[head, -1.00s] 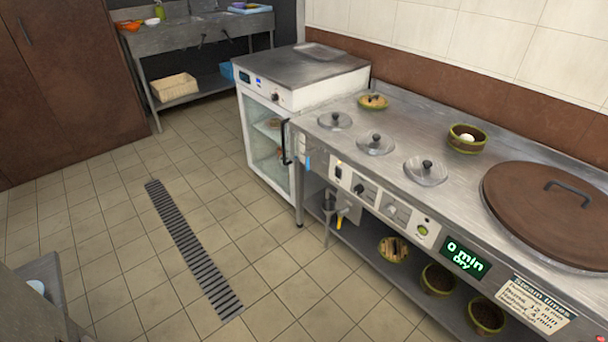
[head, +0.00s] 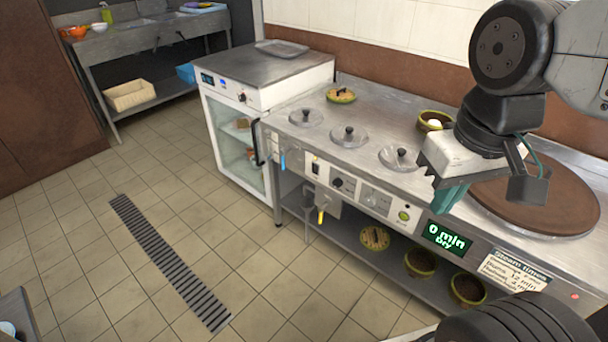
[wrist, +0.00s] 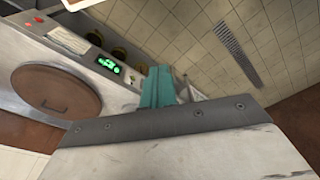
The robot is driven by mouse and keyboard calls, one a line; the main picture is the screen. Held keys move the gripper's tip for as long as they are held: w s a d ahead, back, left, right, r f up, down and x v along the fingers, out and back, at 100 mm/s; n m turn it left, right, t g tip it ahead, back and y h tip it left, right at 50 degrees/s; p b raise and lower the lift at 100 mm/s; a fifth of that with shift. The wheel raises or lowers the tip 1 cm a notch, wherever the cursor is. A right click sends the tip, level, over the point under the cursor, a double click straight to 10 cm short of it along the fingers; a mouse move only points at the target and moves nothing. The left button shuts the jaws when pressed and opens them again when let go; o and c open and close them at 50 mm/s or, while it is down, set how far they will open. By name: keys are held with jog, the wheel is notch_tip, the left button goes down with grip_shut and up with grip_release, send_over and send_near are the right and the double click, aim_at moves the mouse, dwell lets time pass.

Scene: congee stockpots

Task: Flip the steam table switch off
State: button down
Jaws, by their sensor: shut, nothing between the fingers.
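The steam table (head: 350,155) runs along the wall in the head view, with a row of controls on its front panel. A small dark rocker switch (head: 315,167) on a pale plate sits near the panel's left end; its position is too small to tell. My gripper (head: 449,198) is shut and empty, its teal fingers hanging in front of the right part of the steam table. It is well to the right of the switch and apart from it. In the wrist view, the teal fingers (wrist: 157,88) show together, with the table's green display (wrist: 109,65) beyond them.
Knobs (head: 342,184) and a green button (head: 403,216) lie between the switch and the lit display (head: 446,237). A yellow-handled tap (head: 321,215) hangs below the panel. A glass-door cabinet (head: 236,148) adjoins at left. The tiled floor (head: 270,285) in front is clear.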

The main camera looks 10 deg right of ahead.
jog(key=w+a+f+n+t, duration=0.2)
jog(key=w, duration=1)
jog(key=w+a+f+n+t, duration=0.1)
jog(key=w+f+n+t, duration=0.1)
jog(key=w, duration=1)
jog(key=w+a+f+n+t, duration=0.2)
jog(key=w+f, duration=0.1)
jog(key=w, duration=0.8)
jog(key=w+a+f+n+t, duration=0.1)
jog(key=w+f+n+t, duration=0.2)
jog(key=w+f, duration=0.6)
jog(key=w+a+f+n+t+h, duration=0.1)
jog(key=w+f+n+t, duration=0.1)
jog(key=w+f, duration=0.45)
jog(key=w+f+n+t, duration=0.2)
jog(key=w+f, duration=0.2)
jog(key=f, duration=0.5)
jog(key=s+f+n+t+h, duration=0.1)
jog(key=s+f+n+t, duration=0.1)
jog(key=f, duration=0.5)
jog(key=s+f+n+t+h, duration=0.1)
jog(key=s+f, duration=0.3)
jog(key=f, duration=0.4)
jog(key=shift+d+f+n+t, duration=0.15)
jog(key=shift+f+n+t, duration=0.1)
jog(key=shift+n+t, duration=0.4)
